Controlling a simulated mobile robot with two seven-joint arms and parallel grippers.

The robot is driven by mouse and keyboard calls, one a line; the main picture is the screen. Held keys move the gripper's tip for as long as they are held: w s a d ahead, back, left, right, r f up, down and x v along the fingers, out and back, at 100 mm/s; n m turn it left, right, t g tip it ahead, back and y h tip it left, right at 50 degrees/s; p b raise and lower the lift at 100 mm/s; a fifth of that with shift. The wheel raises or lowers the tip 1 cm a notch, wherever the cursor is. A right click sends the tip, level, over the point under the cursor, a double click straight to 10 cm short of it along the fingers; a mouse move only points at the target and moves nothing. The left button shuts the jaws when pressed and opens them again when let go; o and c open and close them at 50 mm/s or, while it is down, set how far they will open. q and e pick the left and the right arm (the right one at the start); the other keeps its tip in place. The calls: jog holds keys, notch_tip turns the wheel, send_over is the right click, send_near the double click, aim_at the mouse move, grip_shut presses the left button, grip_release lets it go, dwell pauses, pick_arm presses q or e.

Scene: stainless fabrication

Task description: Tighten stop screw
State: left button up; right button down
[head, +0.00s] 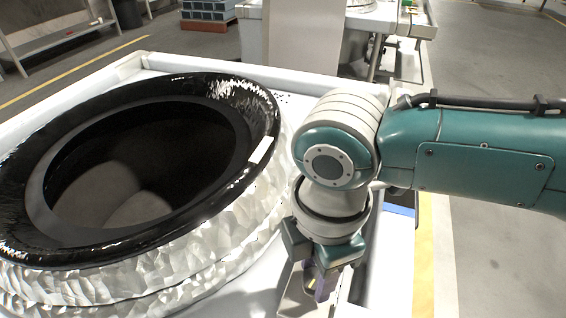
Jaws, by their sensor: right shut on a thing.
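My right gripper (318,268) points down at the front right of a white work surface, beside a large ring-shaped part. It is shut on a small dark purple thing (322,288), partly covered by the fingers; I cannot tell if this is a tool or part of the stop. My left gripper is not in view.
The large ring (262,108) has a glossy black rim and a faceted silvery side, and fills the left of the white table (178,62). A yellow floor line (424,262) runs along the right. Benches and blue-grey crates (208,10) stand behind.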

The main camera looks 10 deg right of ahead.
jog(key=m+p, duration=0.2)
jog(key=shift+r+m, duration=0.2)
jog(key=shift+m, duration=0.1)
jog(key=m+p, duration=0.2)
jog(key=m, duration=0.2)
jog(key=m+p, duration=0.2)
jog(key=m, duration=0.3)
jog(key=shift+f, duration=0.1)
jog(key=shift+m+p, duration=0.4)
jog(key=shift+m, duration=1.3)
jog(key=shift+f, duration=0.1)
jog(key=shift+c, duration=2.2)
grip_release()
